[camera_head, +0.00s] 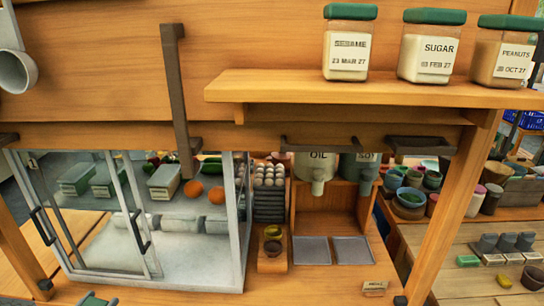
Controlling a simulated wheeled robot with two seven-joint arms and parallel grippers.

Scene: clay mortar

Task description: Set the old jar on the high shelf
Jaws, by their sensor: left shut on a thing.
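A wooden shelf (300,92) runs across the upper right. Three clear jars with green lids stand upright on it: a sesame jar (347,45) labelled 23 MAR 27, a sugar jar (428,47) with a FEB 27 date, and a peanuts jar (502,52) with an OCT 27 date. Some day digits are hard to read. My left gripper (97,299) just shows at the bottom left edge, shut on a small green-topped thing, most of which is cut off by the frame. I cannot tell whether it is a jar. My right gripper is not in view.
A glass-fronted case (235,262) with oranges and tubs stands at left. A dark vertical handle (180,100) sticks out left of the shelf. Oil dispenser (317,170) hangs below the shelf. The shelf's left end is clear. A wooden post (453,215) stands at right.

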